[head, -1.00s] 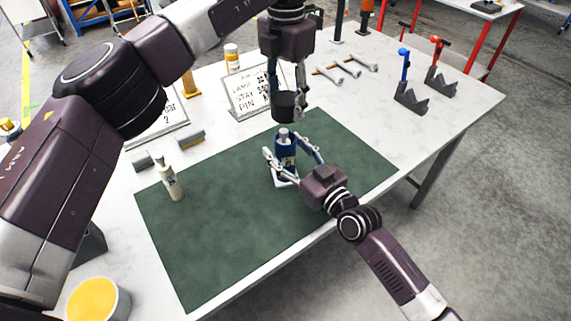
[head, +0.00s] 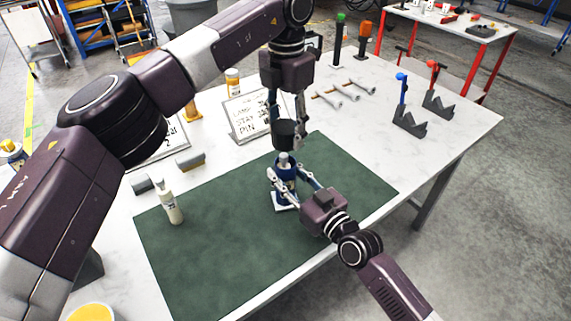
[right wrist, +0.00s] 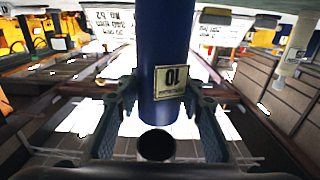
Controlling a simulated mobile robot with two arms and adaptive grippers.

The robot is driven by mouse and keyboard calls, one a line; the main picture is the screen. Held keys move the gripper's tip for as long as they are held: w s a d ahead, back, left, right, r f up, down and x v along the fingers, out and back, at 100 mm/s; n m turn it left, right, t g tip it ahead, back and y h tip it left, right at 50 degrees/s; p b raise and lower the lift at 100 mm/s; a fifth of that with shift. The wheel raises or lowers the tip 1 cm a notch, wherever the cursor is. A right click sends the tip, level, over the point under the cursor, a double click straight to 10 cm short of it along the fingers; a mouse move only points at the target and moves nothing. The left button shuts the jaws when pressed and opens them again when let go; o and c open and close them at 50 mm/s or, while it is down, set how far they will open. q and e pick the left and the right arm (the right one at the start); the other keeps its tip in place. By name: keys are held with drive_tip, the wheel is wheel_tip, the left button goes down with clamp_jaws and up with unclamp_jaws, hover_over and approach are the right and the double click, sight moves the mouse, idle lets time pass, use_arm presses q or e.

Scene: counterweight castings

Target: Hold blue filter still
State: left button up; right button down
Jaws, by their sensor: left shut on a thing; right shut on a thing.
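The blue filter (head: 286,175) stands upright on a small white base (head: 285,206) on the green mat, with its grey neck pointing up. My right gripper (head: 289,183) is shut around its sides. In the right wrist view, the blue filter (right wrist: 166,55) with its "10" label sits between the two fingers of my right gripper (right wrist: 158,120). My left gripper (head: 286,122) is shut on a black cup-shaped part (head: 286,137), held just above the filter's neck. A small gap seems to show between them. In the right wrist view, a dark round end below the filter is unclear.
A white bottle (head: 172,207) stands on the mat (head: 225,250) at left. Wrenches (head: 342,91) and grey notched stands (head: 409,120) lie on the table at right. The mat's front left is clear.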

sight(286, 155)
use_arm(q)
drive_tip(key=shift+f, duration=2)
drive_tip(key=shift+f, duration=0.1)
drive_tip(key=shift+f, duration=0.8)
drive_tip(key=shift+f, duration=0.55)
drive_tip(key=shift+m, duration=0.3)
